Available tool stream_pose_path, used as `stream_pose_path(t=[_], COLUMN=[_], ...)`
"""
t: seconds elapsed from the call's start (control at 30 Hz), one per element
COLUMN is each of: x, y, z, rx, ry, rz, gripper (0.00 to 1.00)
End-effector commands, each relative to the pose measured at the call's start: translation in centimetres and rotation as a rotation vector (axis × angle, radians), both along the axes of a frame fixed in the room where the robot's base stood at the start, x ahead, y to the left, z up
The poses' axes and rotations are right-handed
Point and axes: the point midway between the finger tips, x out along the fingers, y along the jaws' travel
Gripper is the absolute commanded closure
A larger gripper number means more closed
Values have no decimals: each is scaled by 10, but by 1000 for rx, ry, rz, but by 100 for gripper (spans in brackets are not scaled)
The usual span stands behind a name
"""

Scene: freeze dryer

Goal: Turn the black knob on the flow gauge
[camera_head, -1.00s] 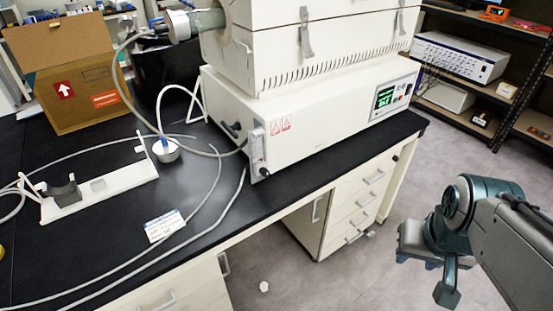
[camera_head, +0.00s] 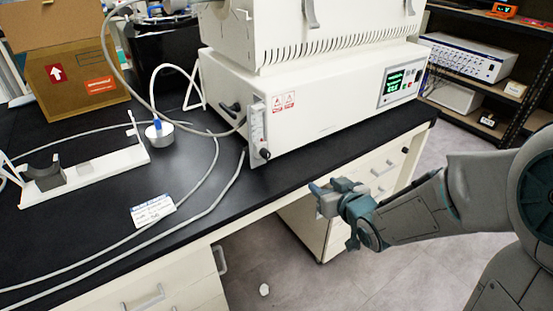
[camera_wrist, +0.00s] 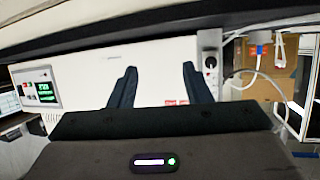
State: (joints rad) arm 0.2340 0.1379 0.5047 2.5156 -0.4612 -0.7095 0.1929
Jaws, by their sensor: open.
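The flow gauge (camera_head: 256,125) is a narrow upright panel at the left end of the white machine's front. Its black knob (camera_head: 264,154) sits at the gauge's lower end, close above the bench top. My gripper (camera_head: 318,190) is in front of the bench edge, to the right of and below the knob, and apart from it. In the wrist view, my two dark fingers (camera_wrist: 158,68) are spread with nothing between them, facing the white front. The gauge (camera_wrist: 209,45) and its dark round knob (camera_wrist: 211,63) show just right of the right finger.
The white machine (camera_head: 330,105) stands on the black bench (camera_head: 190,225), its lit display (camera_head: 397,82) at right. Hoses, a white stand (camera_head: 100,168), a label card (camera_head: 153,210) and a cardboard box (camera_head: 75,85) are left.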

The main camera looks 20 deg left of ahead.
Motion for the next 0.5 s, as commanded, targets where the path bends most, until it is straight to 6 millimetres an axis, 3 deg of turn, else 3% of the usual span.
stream_pose_path(t=[0.03,0.2,0.5], x=[-2,-11,-15], y=[14,47,68], z=[-13,-8,1], rx=[65,257,378], ry=[-26,-112,-160], rz=[46,160,221], gripper=[56,56,56])
